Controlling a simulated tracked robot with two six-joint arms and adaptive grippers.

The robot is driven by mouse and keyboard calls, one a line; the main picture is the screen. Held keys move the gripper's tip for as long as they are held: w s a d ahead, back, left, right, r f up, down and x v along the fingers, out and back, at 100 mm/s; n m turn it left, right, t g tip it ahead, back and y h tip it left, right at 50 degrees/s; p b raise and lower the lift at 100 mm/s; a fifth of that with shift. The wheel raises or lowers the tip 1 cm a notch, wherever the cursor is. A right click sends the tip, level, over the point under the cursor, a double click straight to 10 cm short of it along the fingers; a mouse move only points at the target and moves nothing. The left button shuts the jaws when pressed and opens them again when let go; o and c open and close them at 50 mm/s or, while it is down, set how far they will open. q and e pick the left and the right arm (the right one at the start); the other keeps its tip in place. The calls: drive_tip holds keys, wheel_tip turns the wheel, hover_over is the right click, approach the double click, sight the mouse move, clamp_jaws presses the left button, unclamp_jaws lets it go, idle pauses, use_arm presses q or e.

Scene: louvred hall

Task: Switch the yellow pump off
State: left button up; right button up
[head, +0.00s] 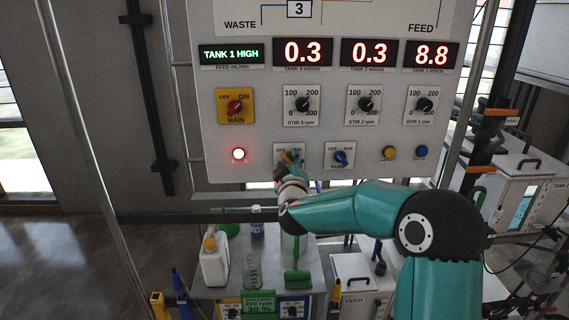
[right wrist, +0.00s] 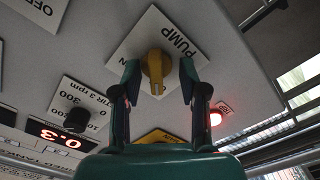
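The yellow pump switch (head: 288,156) is a knob on a white plate low on the control panel, mostly hidden by my right gripper in the head view. In the right wrist view the yellow knob (right wrist: 156,70) stands on its plate marked PUMP. My right gripper (right wrist: 160,80) is open, with one finger on each side of the knob and small gaps visible. In the head view my right gripper (head: 291,168) is at the plate's lower edge. Which setting the knob points to I cannot tell. My left gripper is not in view.
A blue pump switch (head: 340,157) sits just right of it. A lit red lamp (head: 238,154) is to the left, below the red MAIN switch (head: 235,107). Stir dials (head: 303,104) are above. Below the panel, a bench holds a white jug (head: 214,262) and bottles.

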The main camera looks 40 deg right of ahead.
drive_tip(key=shift+s, duration=0.15)
drive_tip(key=v, duration=0.6)
drive_tip(key=shift+s+a+b, duration=0.25)
drive_tip(key=shift+s+b, duration=0.05)
drive_tip(key=shift+b, duration=0.15)
